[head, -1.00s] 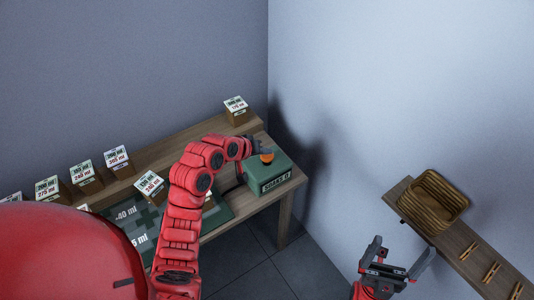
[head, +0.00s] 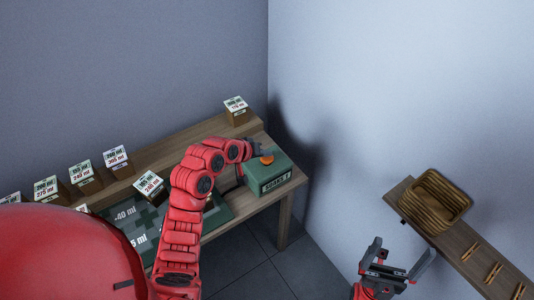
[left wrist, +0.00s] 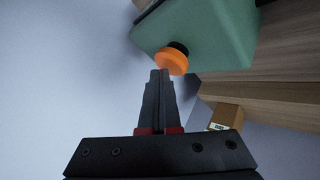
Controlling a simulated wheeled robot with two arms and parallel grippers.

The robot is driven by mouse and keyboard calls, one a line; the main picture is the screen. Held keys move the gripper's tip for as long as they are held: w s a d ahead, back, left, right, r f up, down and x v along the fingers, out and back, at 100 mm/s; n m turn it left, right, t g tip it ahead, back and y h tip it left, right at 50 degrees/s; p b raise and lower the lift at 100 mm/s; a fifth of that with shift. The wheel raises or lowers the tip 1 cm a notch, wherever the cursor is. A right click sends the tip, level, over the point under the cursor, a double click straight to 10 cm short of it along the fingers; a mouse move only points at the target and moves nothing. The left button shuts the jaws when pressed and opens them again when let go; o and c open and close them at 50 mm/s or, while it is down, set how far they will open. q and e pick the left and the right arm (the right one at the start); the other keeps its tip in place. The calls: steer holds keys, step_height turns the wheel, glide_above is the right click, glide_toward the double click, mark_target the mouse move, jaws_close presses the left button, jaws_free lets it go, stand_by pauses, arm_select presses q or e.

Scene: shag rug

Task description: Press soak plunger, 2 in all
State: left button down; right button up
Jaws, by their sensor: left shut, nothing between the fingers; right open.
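The soak plunger is an orange knob (head: 267,159) on top of a green box (head: 275,182) at the right end of the wooden table. The box's front label appears to read "SOAKS 1". In the left wrist view the orange knob (left wrist: 173,61) stands out from the green box (left wrist: 215,35) on a dark stem. My left gripper (head: 257,150) is shut and empty, its tips (left wrist: 160,74) right by the knob; I cannot tell whether they touch. My right gripper (head: 397,262) is open and empty, low at the right, away from the box.
A green mat (head: 125,212) with volume markings lies on the table (head: 287,207), partly behind my left arm. Several wooden blocks with ml cards, one at the back corner (head: 236,116), stand along the table. A shelf at the right holds a stack of brown trays (head: 433,203).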

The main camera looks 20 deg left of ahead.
mark_target(265, 159)
arm_select(q)
steer(key=shift+f, duration=0.2)
steer(key=shift+r, duration=0.15)
steer(key=shift+r+p, duration=0.95)
steer(key=shift+r, duration=0.6)
step_height(265, 159, up, 5)
steer(key=p, duration=0.2)
steer(key=shift+p, duration=0.4)
stand_by(1.8)
